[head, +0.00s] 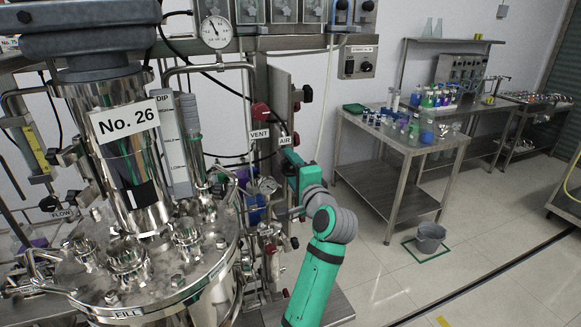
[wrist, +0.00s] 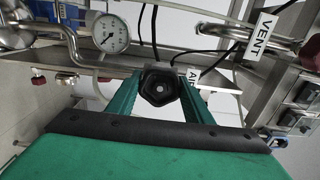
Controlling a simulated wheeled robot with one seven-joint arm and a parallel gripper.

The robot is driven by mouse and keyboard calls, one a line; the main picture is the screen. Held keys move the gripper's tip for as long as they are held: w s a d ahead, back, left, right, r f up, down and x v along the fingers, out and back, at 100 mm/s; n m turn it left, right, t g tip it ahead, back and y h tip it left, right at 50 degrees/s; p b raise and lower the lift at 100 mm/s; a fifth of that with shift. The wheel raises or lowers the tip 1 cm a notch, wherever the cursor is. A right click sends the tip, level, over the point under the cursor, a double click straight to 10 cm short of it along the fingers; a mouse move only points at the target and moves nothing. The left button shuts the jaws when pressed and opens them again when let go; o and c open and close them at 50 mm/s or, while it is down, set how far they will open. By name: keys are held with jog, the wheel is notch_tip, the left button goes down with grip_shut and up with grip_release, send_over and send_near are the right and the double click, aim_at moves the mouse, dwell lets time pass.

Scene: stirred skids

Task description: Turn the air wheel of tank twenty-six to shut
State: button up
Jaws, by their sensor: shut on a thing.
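The No. 26 plate (head: 125,120) hangs on the steel tank (head: 140,275) at the left of the head view. The air wheel (wrist: 158,88) is a dark, lobed knob in the middle of the wrist view, with the AIR tag (wrist: 192,75) partly hidden beside it. My gripper (wrist: 160,82) is shut on the wheel, one green finger on each side. In the head view my gripper (head: 292,172) is just below the AIR tag (head: 285,141) and hides the wheel.
A red vent wheel (head: 262,111) and VENT tag (head: 259,133) are up and left of my gripper. A gauge (wrist: 112,33) and pipes are close by. A steel table (head: 400,145) with bottles and a grey bucket (head: 430,237) stand right. The floor between is open.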

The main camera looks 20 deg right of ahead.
jog(key=shift+d+f+m, duration=0.1)
jog(key=shift+m, duration=0.2)
jog(key=o, duration=1)
jog(key=shift+w, duration=0.1)
jog(key=shift+d, duration=0.1)
jog(key=s, duration=1.1)
jog(key=shift+d, duration=0.1)
jog(key=shift+w, duration=0.1)
